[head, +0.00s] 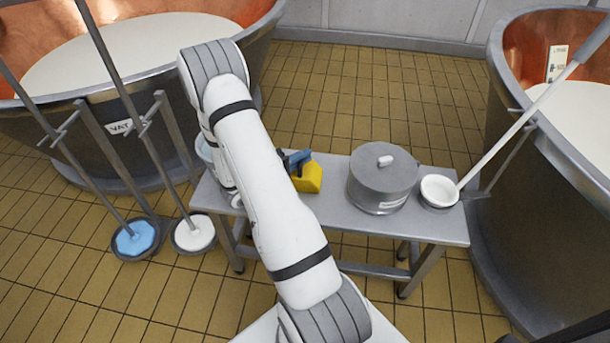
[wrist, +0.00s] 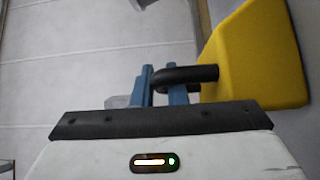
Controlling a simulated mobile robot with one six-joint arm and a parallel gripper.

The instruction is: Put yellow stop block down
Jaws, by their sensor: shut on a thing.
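The yellow stop block (head: 307,178) is a wedge-like block seen over the back edge of the grey bench (head: 335,208), just right of my arm. In the wrist view the block (wrist: 255,55) is at the upper right, with a black bar handle (wrist: 195,74) sticking out to the left. My gripper (head: 292,158) has blue fingers. In the wrist view my gripper (wrist: 162,84) is shut on that handle. I cannot tell whether the block's underside touches the bench. My arm hides part of the bench's left side.
A lidded grey pot (head: 382,180) stands right of the block, with a white ladle (head: 439,189) at the bench's right end. Copper vats (head: 130,95) (head: 560,150) flank the bench. Poles with a blue disc (head: 135,238) and a white disc (head: 194,232) stand left.

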